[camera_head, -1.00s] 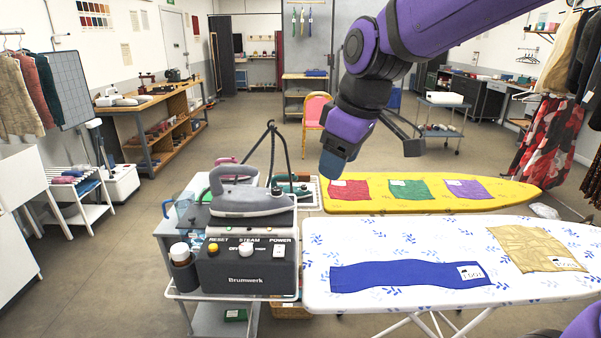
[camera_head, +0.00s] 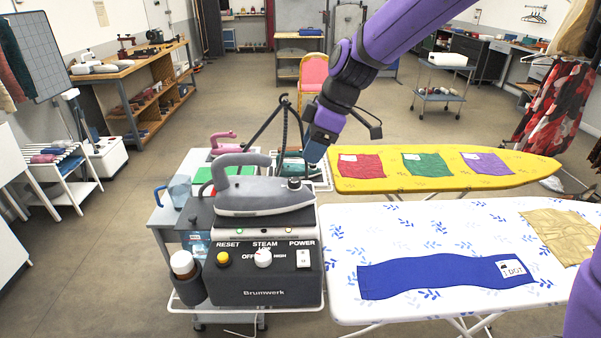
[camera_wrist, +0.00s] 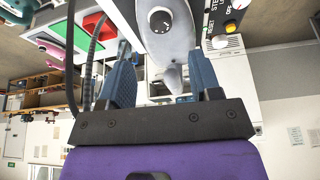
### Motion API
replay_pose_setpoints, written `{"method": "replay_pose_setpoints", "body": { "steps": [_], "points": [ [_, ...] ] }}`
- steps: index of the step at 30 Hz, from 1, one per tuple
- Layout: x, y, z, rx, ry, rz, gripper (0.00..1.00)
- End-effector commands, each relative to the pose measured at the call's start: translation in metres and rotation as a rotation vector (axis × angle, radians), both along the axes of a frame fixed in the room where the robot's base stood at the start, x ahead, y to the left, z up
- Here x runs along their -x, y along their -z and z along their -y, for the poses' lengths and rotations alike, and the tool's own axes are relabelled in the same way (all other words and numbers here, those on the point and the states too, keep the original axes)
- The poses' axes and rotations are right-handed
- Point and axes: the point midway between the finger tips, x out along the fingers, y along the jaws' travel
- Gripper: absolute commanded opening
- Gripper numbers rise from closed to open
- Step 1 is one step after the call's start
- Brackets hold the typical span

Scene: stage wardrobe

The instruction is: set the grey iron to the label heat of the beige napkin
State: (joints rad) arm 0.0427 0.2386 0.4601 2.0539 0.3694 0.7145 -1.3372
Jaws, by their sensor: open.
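The grey iron (camera_head: 262,194) rests on top of the dark Brumwerk steam station (camera_head: 265,276). Its small dark dial (camera_head: 294,184) is at its right end; a round dial with a white mark (camera_wrist: 160,20) also shows in the wrist view. My gripper (camera_head: 315,152) is open and empty, above and just right of the iron. In the wrist view my gripper's fingers (camera_wrist: 163,72) stand apart, with part of the iron (camera_wrist: 178,45) beyond them. The beige napkin (camera_head: 562,232) lies on the white ironing board at the right; a purple part of mine covers its lower right, and its label does not show.
The white board (camera_head: 400,222) also carries a blue cloth (camera_head: 430,277) with a label. Behind it, a yellow board (camera_head: 525,169) holds red, green and purple cloths. A pink iron (camera_head: 224,143) and a green iron (camera_head: 290,166) stand behind the grey one. The station has a steam knob (camera_head: 263,258).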

Motion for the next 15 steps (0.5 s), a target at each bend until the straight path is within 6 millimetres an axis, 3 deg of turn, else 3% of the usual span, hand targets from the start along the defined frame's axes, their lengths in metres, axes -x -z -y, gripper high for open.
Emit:
{"method": "replay_pose_setpoints", "body": {
  "steps": [9, 15],
  "points": [
    [-0.001, 0.053, -0.022, 0.001, 0.000, -0.003, 0.58],
    [-0.002, 0.071, -0.029, 0.001, 0.000, -0.002, 0.58]
  ]
}}
